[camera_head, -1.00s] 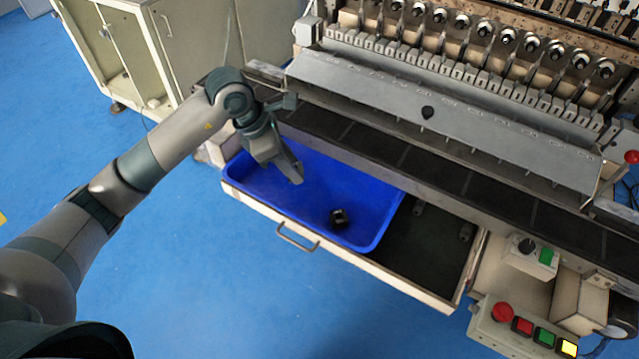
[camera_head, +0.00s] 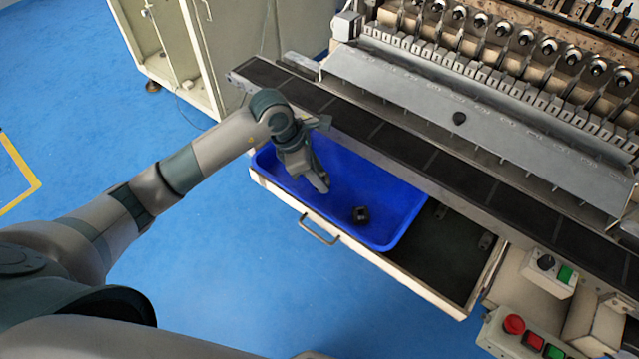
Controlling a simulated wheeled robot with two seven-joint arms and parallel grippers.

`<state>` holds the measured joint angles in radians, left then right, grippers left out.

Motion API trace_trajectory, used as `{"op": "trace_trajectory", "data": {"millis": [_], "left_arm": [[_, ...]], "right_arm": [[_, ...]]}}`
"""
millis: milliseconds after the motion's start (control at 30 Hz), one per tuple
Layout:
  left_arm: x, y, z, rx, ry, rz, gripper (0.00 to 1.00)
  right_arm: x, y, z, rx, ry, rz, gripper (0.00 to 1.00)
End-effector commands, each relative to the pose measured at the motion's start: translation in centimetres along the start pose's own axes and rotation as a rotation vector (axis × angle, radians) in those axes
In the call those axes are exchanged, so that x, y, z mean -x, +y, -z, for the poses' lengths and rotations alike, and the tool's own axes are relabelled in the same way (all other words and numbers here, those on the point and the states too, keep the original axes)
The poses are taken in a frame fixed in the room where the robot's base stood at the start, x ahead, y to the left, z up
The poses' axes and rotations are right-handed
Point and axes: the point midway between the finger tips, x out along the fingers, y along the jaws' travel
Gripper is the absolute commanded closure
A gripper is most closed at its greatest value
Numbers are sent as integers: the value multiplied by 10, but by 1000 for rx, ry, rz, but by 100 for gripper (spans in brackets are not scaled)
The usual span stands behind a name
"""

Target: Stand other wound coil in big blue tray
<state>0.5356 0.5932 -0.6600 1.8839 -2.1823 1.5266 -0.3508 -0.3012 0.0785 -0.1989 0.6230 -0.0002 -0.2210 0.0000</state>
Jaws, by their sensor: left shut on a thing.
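The big blue tray (camera_head: 400,205) sits in the pulled-out drawer under the machine. One small dark wound coil (camera_head: 361,215) stands on the tray floor toward the front. My left gripper (camera_head: 322,184) is over the left part of the tray, pointing down and to the right, a short way from that coil. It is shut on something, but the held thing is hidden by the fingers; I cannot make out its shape. My right gripper is not in view.
The drawer (camera_head: 369,263) has a handle (camera_head: 319,230) in front and a dark bare area right of the tray. The black ledge (camera_head: 401,143) of the machine runs just behind the tray. A control box (camera_head: 523,335) with buttons is at lower right. A cabinet (camera_head: 190,50) stands behind left.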

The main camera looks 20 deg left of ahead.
Motion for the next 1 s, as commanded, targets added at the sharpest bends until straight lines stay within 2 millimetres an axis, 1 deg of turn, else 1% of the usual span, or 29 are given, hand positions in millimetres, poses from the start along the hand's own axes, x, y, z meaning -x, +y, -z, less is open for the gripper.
{"op": "trace_trajectory", "data": {"millis": [167,400,500,767,933,967,1000], "left_arm": [[-3,0,1,1,1,1,92],[-26,-1,11,3,1,2,92],[-33,-1,14,1,1,1,92],[-34,0,15,0,0,0,92],[-38,0,16,0,1,-1,92],[-37,0,16,0,0,-1,64],[-36,0,16,0,0,-1,55]], "right_arm": [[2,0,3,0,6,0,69],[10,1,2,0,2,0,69],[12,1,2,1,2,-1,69],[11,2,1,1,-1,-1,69],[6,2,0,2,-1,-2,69],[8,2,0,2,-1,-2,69],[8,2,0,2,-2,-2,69]]}}
